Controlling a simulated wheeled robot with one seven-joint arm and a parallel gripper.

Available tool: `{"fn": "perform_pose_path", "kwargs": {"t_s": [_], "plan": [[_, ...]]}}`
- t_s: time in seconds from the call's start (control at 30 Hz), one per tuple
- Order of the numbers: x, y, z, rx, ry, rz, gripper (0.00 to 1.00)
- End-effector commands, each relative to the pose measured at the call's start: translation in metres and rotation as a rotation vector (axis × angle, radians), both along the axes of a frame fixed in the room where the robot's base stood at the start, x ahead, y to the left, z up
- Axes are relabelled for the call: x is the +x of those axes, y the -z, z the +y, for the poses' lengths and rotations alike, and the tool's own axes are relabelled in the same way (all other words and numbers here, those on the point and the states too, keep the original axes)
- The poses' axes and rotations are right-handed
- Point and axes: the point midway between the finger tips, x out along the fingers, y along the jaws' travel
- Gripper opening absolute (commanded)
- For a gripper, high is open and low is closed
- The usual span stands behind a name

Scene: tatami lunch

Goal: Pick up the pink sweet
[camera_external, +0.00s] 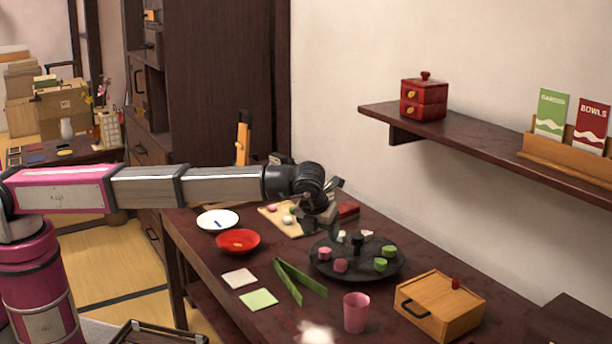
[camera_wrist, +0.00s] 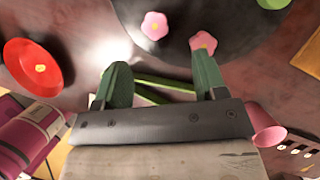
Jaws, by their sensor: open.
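Two pink flower-shaped sweets lie on the round dark tray (camera_external: 358,277). In the external view they are the left pink sweet (camera_external: 325,253) and the nearer pink sweet (camera_external: 340,265). The wrist view shows one pink sweet (camera_wrist: 154,25) ahead of the gap between the fingers and another pink sweet (camera_wrist: 203,42) just beyond the right fingertip. A further pink sweet (camera_external: 272,208) lies on the wooden board (camera_external: 296,232). My gripper (camera_external: 322,214) is open and empty, held above the table; it also shows in the wrist view (camera_wrist: 161,75).
Green sweets (camera_external: 380,264) and pale sweets share the tray, around a dark central post (camera_external: 357,240). A red bowl (camera_external: 238,241), green tongs (camera_external: 300,283), pink cup (camera_external: 356,312) and wooden box (camera_external: 440,305) surround it. A wall shelf (camera_external: 470,145) is at right.

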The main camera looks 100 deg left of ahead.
Motion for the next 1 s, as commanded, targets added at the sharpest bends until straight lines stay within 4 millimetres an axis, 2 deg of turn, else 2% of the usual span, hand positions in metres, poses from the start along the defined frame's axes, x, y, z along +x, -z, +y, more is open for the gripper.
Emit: {"fn": "perform_pose_path", "kwargs": {"t_s": [0.1, 0.37, 0.7, 0.93, 0.97, 1.0], "plan": [[0.002, 0.017, 0.007, 0.0, -0.001, 0.0, 0.65], [0.002, 0.033, 0.014, 0.0, -0.001, -0.002, 0.65], [0.002, 0.071, 0.032, 0.0, -0.002, -0.001, 0.65], [0.002, 0.073, 0.033, 0.0, -0.001, -0.002, 0.65], [0.002, 0.073, 0.033, 0.0, -0.001, -0.002, 0.59], [0.002, 0.073, 0.033, 0.0, -0.001, -0.002, 0.46]]}}
